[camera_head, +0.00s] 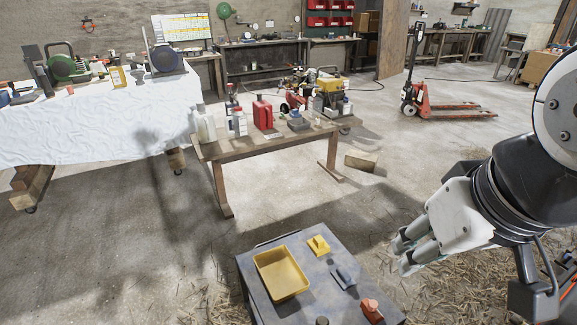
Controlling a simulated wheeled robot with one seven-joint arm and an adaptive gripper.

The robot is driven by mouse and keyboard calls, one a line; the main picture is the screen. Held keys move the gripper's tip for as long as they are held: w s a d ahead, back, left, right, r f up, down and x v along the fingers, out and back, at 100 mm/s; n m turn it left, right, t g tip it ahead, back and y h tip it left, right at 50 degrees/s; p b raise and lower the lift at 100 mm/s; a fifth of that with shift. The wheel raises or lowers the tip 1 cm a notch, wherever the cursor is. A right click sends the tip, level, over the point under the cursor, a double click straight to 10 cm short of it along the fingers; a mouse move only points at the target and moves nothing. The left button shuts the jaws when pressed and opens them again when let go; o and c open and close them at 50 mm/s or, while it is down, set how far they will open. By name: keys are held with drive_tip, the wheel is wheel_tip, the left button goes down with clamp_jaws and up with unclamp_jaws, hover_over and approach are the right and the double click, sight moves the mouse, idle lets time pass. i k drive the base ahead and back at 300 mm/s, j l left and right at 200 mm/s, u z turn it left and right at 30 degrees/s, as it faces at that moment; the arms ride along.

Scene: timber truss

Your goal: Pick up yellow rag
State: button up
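A small yellow piece (318,246), which looks like the folded yellow rag, lies on the grey low table (262,246) at the bottom centre. It lies right of and behind a yellow tray (281,274), apart from it. My gripper (403,254) is at the right, to the right of the table and the rag, pointing left. Its two fingers look spread, with nothing seen between them. It is not touching the rag.
On the same table lie a grey-blue object (344,277), a red-orange object (371,310) and a dark round item (322,321) at the lower edge. Behind stands a wooden table (262,147) with bottles and cans. Straw covers the floor right of the low table.

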sight(319, 244)
drive_tip(key=j+z, duration=0.2)
drive_tip(key=j, duration=0.4)
drive_tip(key=j+z, duration=0.2)
drive_tip(key=j, duration=0.35)
drive_tip(key=k+j+z, duration=0.2)
drive_tip(key=j, duration=0.4)
drive_tip(key=i+j+z, duration=0.2)
drive_tip(key=j+z, duration=0.2)
drive_tip(key=j, duration=0.35)
drive_tip(key=i+j+z, duration=0.1)
drive_tip(key=j+z, duration=0.25)
drive_tip(key=j, duration=0.4)
drive_tip(key=j+z, duration=0.4)
drive_tip(key=j, duration=0.4)
drive_tip(key=i+j+z, duration=0.1)
drive_tip(key=j+z, duration=0.15)
drive_tip(key=j, duration=0.65)
drive_tip(key=j+z, duration=0.25)
drive_tip(key=j, duration=0.65)
